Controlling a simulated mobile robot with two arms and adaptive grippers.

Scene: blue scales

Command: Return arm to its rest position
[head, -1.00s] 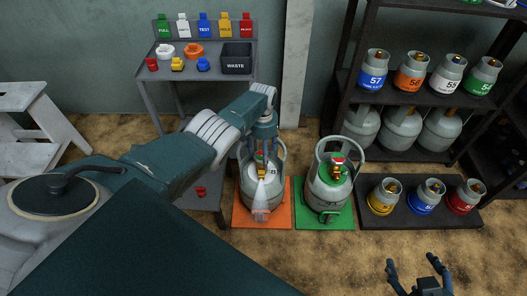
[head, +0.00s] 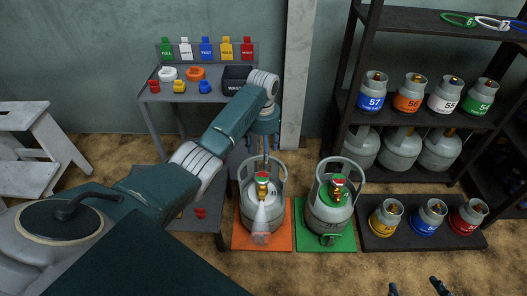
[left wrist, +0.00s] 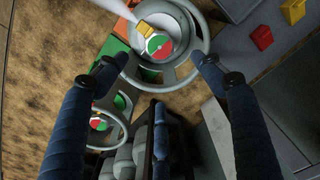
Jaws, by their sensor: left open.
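My left gripper (head: 267,150) hangs behind and above the left grey gas cylinder (head: 250,218), seen from the head, with my arm reaching in from the left. In the left wrist view its fingers (left wrist: 158,83) are spread wide and empty, with the cylinder's round collar (left wrist: 193,68) and red-green gauge (left wrist: 160,45) beyond them. This cylinder stands on an orange scale (head: 283,240), with a white spray cone (head: 262,218) at its valve. A second cylinder (head: 326,212) stands on a green scale (head: 348,238). Only the spread fingertips of my right gripper (head: 416,287) show at the bottom edge.
A grey bench (head: 190,97) with coloured tags, caps and a black waste bin (head: 236,78) stands behind my left arm. A dark shelf (head: 410,113) with numbered cylinders is at the right. A low dark platform (head: 390,242) holds three small cylinders. A white step stool (head: 40,150) stands left.

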